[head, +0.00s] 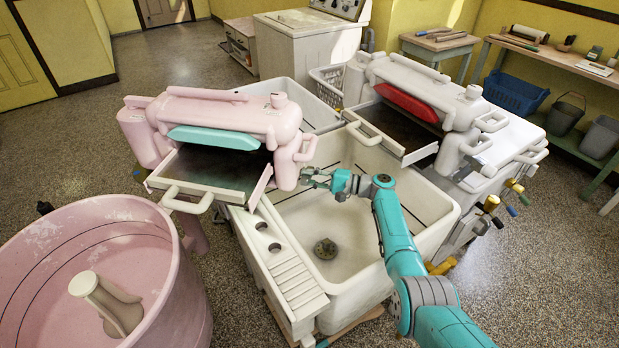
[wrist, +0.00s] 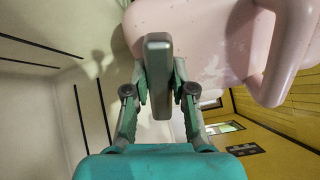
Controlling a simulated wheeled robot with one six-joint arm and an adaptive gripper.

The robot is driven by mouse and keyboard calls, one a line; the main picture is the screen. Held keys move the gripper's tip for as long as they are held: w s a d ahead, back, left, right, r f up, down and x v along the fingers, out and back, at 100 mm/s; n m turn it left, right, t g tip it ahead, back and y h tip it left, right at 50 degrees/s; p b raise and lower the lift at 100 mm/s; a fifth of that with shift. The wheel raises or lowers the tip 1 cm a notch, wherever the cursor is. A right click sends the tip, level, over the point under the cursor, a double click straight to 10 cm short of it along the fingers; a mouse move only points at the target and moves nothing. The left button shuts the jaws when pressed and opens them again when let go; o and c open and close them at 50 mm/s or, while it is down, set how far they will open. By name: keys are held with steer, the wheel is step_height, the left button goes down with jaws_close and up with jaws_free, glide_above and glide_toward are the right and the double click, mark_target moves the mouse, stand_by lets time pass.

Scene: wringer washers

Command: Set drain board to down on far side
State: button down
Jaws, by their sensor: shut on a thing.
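A pink wringer head (head: 235,115) carries a drain board (head: 195,172) with a dark panel, a pale frame and a looped handle at its near left end. A second, white wringer (head: 425,85) at the back right has a similar board (head: 385,132). My gripper (head: 312,178) is at the right side of the pink wringer, above the sink. In the wrist view my gripper (wrist: 160,95) is shut on a grey upright bar (wrist: 158,60). The pink body (wrist: 205,40) is close behind and to the right. I cannot tell whether this bar belongs to the drain board.
A white sink basin (head: 350,250) lies below my arm, with a ribbed washboard (head: 290,275) on its left rim. A pink tub (head: 95,265) stands at the near left. Open floor lies at the back left.

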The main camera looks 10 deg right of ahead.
steer(key=shift+f, duration=0.1)
steer(key=c, duration=1)
jaws_free()
steer(key=shift+o, duration=0.2)
steer(key=v, duration=1.2)
